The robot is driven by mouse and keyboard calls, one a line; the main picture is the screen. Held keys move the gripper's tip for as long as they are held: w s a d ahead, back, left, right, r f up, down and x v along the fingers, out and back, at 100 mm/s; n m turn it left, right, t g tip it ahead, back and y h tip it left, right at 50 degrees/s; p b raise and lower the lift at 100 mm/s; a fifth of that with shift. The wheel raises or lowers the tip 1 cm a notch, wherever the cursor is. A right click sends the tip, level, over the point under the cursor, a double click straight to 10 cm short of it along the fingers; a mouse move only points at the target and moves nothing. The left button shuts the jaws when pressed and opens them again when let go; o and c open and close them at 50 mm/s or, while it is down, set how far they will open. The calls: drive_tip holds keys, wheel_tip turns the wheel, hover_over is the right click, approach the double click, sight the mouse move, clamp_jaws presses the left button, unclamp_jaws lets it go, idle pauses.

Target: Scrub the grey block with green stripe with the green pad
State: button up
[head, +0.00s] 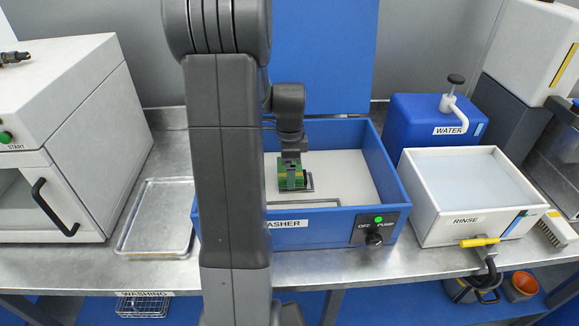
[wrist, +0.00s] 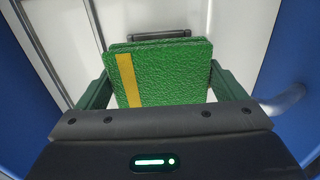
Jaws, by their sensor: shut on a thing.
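The green pad (head: 284,179), with a yellow stripe, is held low inside the blue washer tub (head: 335,226). My gripper (head: 291,181) is shut on the pad. In the wrist view the pad (wrist: 185,75) fills the space between my two dark green fingers (wrist: 155,88). I cannot make out the grey block with green stripe in either view. A dark grey frame (head: 309,183) shows beside the pad in the tub, partly hidden by pad and gripper. Whether the pad touches anything beneath it, I cannot tell.
A thin grey rail (head: 300,204) lies on the tub floor near its front wall. A metal tray (head: 158,215) and a white START cabinet (head: 75,130) stand left. The white RINSE basin (head: 470,190), blue WATER box (head: 425,122) and a brush (head: 556,230) stand right.

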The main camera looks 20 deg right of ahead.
drive_tip(key=shift+s+d, duration=0.2)
drive_tip(key=shift+d, duration=0.5)
drive_tip(key=shift+s+d, duration=0.2)
drive_tip(key=shift+d, duration=0.5)
drive_tip(key=shift+w+a, duration=0.25)
drive_tip(key=shift+a, duration=0.65)
drive_tip(key=shift+w+a, duration=0.2)
drive_tip(key=shift+a, duration=0.65)
drive_tip(key=shift+s+d+r+p, duration=0.1)
drive_tip(key=shift+s+d+p, duration=0.1)
drive_tip(key=shift+d, duration=0.7)
drive_tip(key=shift+s+d+r+p, duration=0.1)
drive_tip(key=shift+s+d+p, duration=0.1)
drive_tip(key=shift+d, duration=0.65)
drive_tip(key=shift+w+a+f, duration=0.1)
drive_tip(key=shift+w+a, duration=0.15)
drive_tip(key=shift+a, duration=0.65)
drive_tip(key=shift+w+a+f, duration=0.1)
drive_tip(key=shift+w+a, duration=0.1)
drive_tip(key=shift+a, duration=0.65)
drive_tip(key=shift+s+d, duration=0.25)
drive_tip(key=shift+d, duration=0.6)
drive_tip(key=shift+s+d, duration=0.25)
drive_tip(key=shift+d, duration=0.6)
drive_tip(key=shift+w+a, duration=0.25)
drive_tip(key=shift+a, duration=0.65)
drive_tip(key=shift+w+a, duration=0.2)
drive_tip(key=shift+a, duration=0.65)
drive_tip(key=shift+r, duration=0.15)
